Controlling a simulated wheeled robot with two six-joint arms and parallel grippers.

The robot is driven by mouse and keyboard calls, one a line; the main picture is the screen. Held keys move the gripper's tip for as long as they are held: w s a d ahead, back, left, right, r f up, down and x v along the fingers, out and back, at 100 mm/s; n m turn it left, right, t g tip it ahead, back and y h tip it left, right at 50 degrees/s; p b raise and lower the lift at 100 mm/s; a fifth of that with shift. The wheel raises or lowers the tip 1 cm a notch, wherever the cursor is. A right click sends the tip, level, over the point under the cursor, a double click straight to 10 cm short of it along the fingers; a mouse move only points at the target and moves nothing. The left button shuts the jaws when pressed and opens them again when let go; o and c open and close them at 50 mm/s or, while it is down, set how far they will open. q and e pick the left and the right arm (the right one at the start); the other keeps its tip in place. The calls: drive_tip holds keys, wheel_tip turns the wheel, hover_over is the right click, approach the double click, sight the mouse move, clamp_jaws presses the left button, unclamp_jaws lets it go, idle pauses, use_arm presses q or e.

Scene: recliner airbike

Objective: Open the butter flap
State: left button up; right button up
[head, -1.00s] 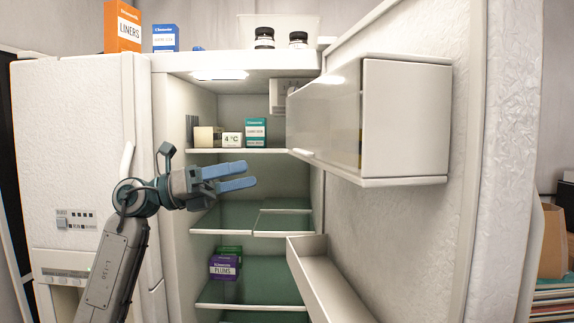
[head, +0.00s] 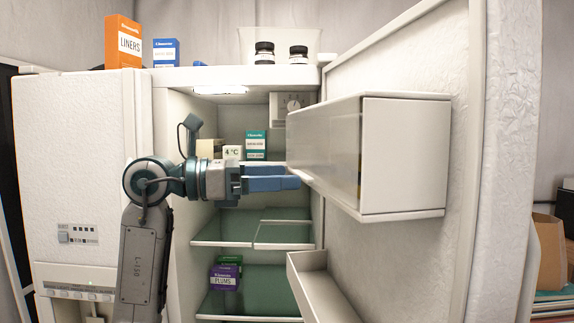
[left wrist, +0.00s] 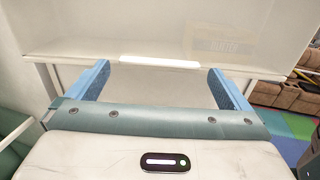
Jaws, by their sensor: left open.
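The butter flap (head: 325,143) is the translucent front of the white box compartment on the inside of the open fridge door. It looks closed. In the left wrist view the flap (left wrist: 140,30) fills the upper part, with a pale lip (left wrist: 160,63) along its lower edge and a faint yellow butter pack (left wrist: 215,45) behind it. My left gripper (head: 297,181) has its blue fingers pointing right at the flap's lower left end. In the left wrist view the gripper (left wrist: 160,75) is open, its fingers on either side of the lip. Contact cannot be told. My right gripper is out of view.
The open fridge door (head: 430,250) stands at the right, with a lower door bin (head: 325,285) beneath the compartment. Fridge shelves (head: 255,228) hold several small boxes, including a purple plums box (head: 223,277). Jars (head: 264,52) stand on top.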

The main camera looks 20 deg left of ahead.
use_arm(q)
drive_tip(key=shift+x, duration=1.05)
drive_tip(key=shift+c, duration=0.4)
